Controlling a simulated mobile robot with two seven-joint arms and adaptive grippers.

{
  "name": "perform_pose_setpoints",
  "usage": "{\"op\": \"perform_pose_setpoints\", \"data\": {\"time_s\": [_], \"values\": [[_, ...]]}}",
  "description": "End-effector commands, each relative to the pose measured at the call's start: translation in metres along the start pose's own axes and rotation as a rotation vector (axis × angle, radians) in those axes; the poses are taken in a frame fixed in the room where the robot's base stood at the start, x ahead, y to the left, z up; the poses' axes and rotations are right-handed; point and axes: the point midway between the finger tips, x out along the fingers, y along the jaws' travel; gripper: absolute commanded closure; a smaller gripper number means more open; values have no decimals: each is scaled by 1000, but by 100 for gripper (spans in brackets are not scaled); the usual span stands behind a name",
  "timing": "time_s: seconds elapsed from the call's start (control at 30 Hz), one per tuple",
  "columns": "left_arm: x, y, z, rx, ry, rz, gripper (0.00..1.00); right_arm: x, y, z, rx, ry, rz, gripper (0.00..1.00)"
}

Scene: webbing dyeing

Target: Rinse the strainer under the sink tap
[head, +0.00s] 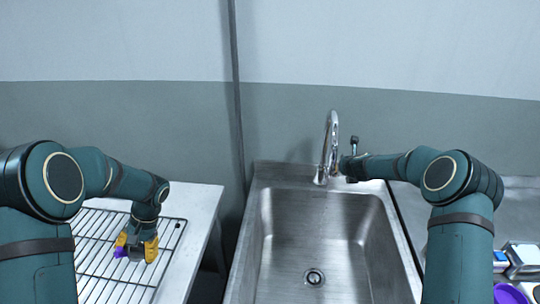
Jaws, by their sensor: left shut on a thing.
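The steel sink (315,215) stands in the middle with an empty basin and a round drain. Its curved chrome tap (331,145) rises at the back; I see no clear stream of water. My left gripper (136,250), with yellow fingers, is over the wire rack left of the sink. It is shut on a small purple thing (120,252), mostly hidden by the fingers; I cannot tell whether this is the strainer. My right gripper (352,168) is beside the tap, just below its lever (354,145). Its fingers are too small and dark to read, and contact is unclear.
The wire rack (95,262) lies on a white table (200,205), with a gap between table and sink. At the lower right are a purple item (509,294) and a small white-and-blue device (522,256). The wall is close behind the tap.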

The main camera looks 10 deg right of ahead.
Motion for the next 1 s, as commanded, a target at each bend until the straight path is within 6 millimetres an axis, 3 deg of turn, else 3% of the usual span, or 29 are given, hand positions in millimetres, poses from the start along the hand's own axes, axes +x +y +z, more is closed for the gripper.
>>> {"op": "perform_pose_setpoints", "data": {"time_s": [0.57,0.8,1.0], "values": [[-5,-2,2,0,0,0,72,7,0,8,-1,0,0,100],[-22,-8,8,0,0,0,72,12,-2,21,0,0,0,100],[-24,-9,10,0,0,0,72,15,-3,23,-1,-1,1,100]]}}
